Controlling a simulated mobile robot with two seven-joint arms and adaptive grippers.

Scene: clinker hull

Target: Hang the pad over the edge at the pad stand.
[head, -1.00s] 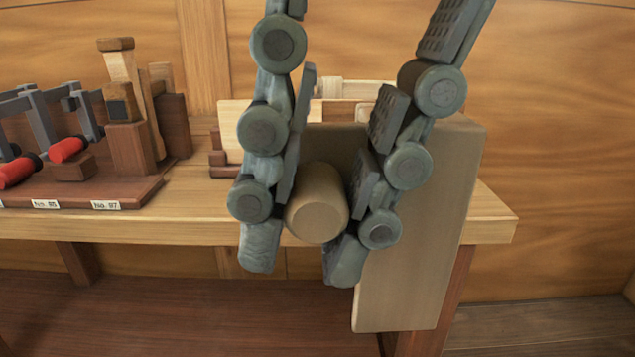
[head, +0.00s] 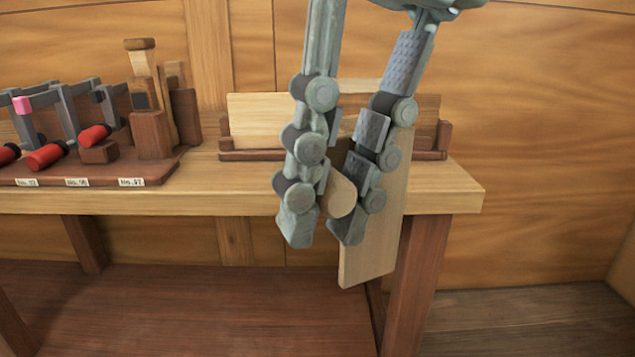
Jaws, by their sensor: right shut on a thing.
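The pad (head: 368,245) is a flat tan panel with a round, stubby handle (head: 341,194) facing me. My right gripper (head: 322,226) is shut on the handle, with one finger on each side. The pad hangs upright and slightly turned in front of the bench's front edge, near its right end. Its lower part reaches below the bench top, and the fingers hide much of its upper part. Behind it stands a low wooden rack with a pale upright board (head: 260,120), which may be the pad stand. I cannot tell whether the pad touches the bench. My left gripper is not in view.
A bench leg (head: 415,275) stands below right. A wooden wall is close behind.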

